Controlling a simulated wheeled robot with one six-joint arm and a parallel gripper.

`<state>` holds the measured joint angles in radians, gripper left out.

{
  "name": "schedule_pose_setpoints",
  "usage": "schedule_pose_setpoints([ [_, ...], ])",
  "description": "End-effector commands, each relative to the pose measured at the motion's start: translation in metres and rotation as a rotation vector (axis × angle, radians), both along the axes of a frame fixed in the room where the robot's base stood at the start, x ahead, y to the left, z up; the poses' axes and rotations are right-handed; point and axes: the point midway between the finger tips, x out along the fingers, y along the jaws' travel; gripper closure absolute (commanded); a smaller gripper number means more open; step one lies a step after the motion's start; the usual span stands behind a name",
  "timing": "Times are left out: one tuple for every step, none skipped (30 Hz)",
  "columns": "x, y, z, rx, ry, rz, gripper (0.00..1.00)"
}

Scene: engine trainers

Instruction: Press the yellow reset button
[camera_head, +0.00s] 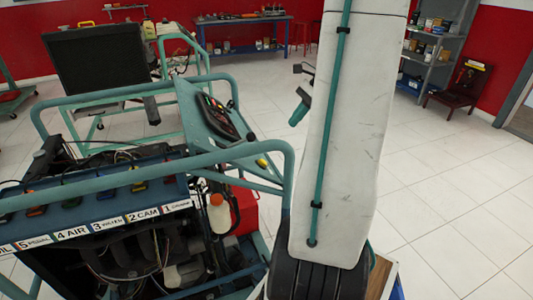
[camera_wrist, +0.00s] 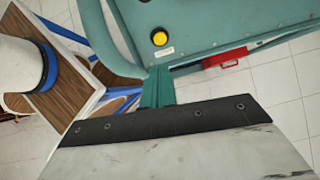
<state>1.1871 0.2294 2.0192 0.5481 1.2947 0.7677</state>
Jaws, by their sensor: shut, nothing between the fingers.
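The yellow reset button (camera_wrist: 160,38) is a round yellow cap in a dark ring on the teal panel (camera_wrist: 205,25) in the wrist view. A small white label sits just below it. In the head view a small yellow spot (camera_head: 262,162) shows at the lower right of the engine trainer's console. My gripper (camera_wrist: 160,72) is shut and empty, its teal fingers pointing toward the panel, below the button in the picture. They look apart from the button, but the gap in depth is hard to tell. In the head view my gripper (camera_head: 295,118) shows beside my white arm, up and right of the console.
The teal tube frame (camera_head: 285,165) runs around the trainer and near the console. A red part (camera_wrist: 226,58) juts below the panel in the wrist view. A wooden-topped table (camera_wrist: 62,82) stands at left there. Open tiled floor lies right in the head view.

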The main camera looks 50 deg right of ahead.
Motion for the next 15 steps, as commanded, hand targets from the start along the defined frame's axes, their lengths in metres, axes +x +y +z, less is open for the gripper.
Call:
schedule_pose_setpoints([
  [0.0, 0.0, 0.0, 0.0, -0.001, -0.001, 1.0],
  [0.0, 0.0, 0.0, 0.0, 0.0, 0.0, 1.0],
  [0.0, 0.0, 0.0, 0.0, 0.0, 0.001, 1.0],
  [0.0, 0.0, 0.0, -0.002, 0.0, 0.002, 1.0],
  [0.0, 0.0, 0.0, -0.001, 0.0, 0.002, 1.0],
  [0.0, 0.001, 0.0, -0.001, 0.0, 0.002, 1.0],
  [0.0, 0.001, 0.0, -0.001, 0.0, 0.002, 1.0],
  [0.0, 0.001, 0.0, -0.001, 0.0, 0.003, 1.0],
  [0.001, 0.002, -0.001, -0.001, 0.0, 0.004, 1.0],
  [0.002, 0.003, -0.003, -0.001, 0.0, 0.004, 1.0],
  [0.002, 0.004, -0.004, -0.001, 0.0, 0.004, 1.0],
  [0.004, 0.006, -0.008, 0.0, 0.001, 0.004, 1.0],
  [0.005, 0.008, -0.011, 0.001, 0.001, 0.005, 1.0],
  [0.006, 0.01, -0.014, 0.001, 0.001, 0.005, 1.0],
  [0.009, 0.013, -0.02, 0.0, 0.002, 0.006, 1.0],
])
